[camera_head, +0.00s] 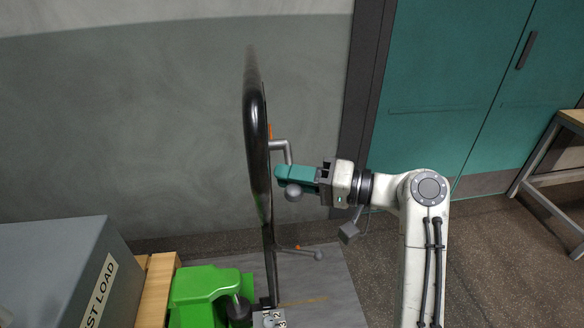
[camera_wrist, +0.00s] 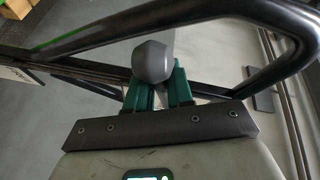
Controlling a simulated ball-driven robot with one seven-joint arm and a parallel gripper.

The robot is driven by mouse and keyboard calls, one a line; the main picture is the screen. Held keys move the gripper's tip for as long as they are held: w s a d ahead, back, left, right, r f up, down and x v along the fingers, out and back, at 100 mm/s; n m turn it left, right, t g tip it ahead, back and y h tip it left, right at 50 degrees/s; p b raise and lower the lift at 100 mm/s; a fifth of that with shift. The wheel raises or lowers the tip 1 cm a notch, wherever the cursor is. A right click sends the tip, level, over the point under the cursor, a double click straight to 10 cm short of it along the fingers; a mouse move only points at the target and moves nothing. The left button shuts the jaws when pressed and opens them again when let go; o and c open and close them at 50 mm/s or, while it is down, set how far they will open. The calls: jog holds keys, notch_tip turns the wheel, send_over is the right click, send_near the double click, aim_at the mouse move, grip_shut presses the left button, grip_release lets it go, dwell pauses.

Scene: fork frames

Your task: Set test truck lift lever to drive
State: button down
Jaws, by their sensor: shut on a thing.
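The test truck has a green body (camera_head: 205,287) and a tall black frame (camera_head: 256,130). A grey cranked lever (camera_head: 289,150) comes out of the frame's right side and bends down to a round grey knob (camera_head: 293,192). My gripper (camera_head: 284,173) has teal fingers and is shut on this lever, just above the knob. In the wrist view the knob (camera_wrist: 152,62) stands in front of my teal fingers (camera_wrist: 158,90) and hides the contact. A second grey lever (camera_head: 295,249), with a small knob, sticks out lower on the frame. No drive marking is readable.
A grey block marked "ST LOAD" (camera_head: 60,270) sits on wood (camera_head: 157,285) at lower left. Teal cabinet doors (camera_head: 450,90) and a bench (camera_head: 565,150) stand at right. Black bars (camera_wrist: 75,55) cross close around my fingers in the wrist view. Floor to the right is clear.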

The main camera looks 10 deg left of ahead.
jog(key=shift+s+r+m+g+h+p, duration=0.2)
jog(key=shift+r+m+h+p, duration=0.3)
jog(key=shift+p, duration=1.45)
jog(key=shift+s+r+m+g+h+p, duration=0.15)
jog(key=shift+r+m+p, duration=0.55)
jog(key=shift+p, duration=1.2)
jog(key=shift+r+m+p, duration=0.1)
jog(key=shift+m+p, duration=0.3)
jog(key=shift+p, duration=0.45)
jog(key=shift+h, duration=0.25)
jog(key=c, duration=1)
grip_release()
jog(key=shift+c, duration=0.2)
jog(key=shift+w, duration=0.1)
jog(key=shift+d, duration=0.15)
jog(key=b+v, duration=0.1)
jog(key=v, duration=0.9)
jog(key=shift+d+b, duration=0.3)
jog(key=shift+b, duration=0.1)
